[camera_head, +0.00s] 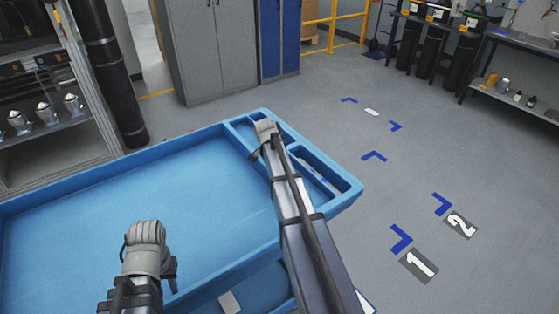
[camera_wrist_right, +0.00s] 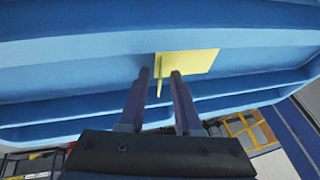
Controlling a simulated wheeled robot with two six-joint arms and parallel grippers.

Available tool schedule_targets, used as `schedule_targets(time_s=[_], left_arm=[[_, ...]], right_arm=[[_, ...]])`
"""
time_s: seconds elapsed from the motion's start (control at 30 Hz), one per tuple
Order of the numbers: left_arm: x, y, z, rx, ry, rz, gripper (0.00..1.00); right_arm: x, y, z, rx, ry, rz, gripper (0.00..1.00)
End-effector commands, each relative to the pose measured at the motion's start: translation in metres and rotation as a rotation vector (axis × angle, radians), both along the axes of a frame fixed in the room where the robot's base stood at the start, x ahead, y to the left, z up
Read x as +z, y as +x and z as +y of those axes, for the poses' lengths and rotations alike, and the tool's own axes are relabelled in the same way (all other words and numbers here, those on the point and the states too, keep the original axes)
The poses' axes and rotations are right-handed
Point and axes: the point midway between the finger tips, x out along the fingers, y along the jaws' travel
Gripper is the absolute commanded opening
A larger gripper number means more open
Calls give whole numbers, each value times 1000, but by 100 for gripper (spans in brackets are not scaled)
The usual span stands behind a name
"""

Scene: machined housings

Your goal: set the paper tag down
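The yellow paper tag (camera_wrist_right: 195,63) shows in the right wrist view against the blue tray, with a narrow upright strip standing between my fingers. My right gripper (camera_wrist_right: 161,74) is open around that strip, with a gap on each side. In the head view my right arm reaches over the far end of the blue cart (camera_head: 228,130); its fingertips and the tag are hidden there. My left gripper (camera_head: 148,245) is over the near part of the cart's tray, away from the tag; its fingers are not clear.
The cart's wide tray is largely empty. Small compartments (camera_head: 318,172) line its right end. Grey and blue cabinets (camera_head: 215,50) stand behind, and a shelf (camera_head: 50,110) is at the left. The floor at right is open, with blue corner marks (camera_head: 400,240).

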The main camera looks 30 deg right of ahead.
Motion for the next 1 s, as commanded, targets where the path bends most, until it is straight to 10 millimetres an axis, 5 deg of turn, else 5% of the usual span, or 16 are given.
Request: schedule_targets(time_s=[0.37,1.0], left_arm=[[18,0,0,0,0,0,33],[107,0,0,0,0,0,33]], right_arm=[[18,-4,5,0,0,0,33],[106,-28,40,1,0,0,33]])
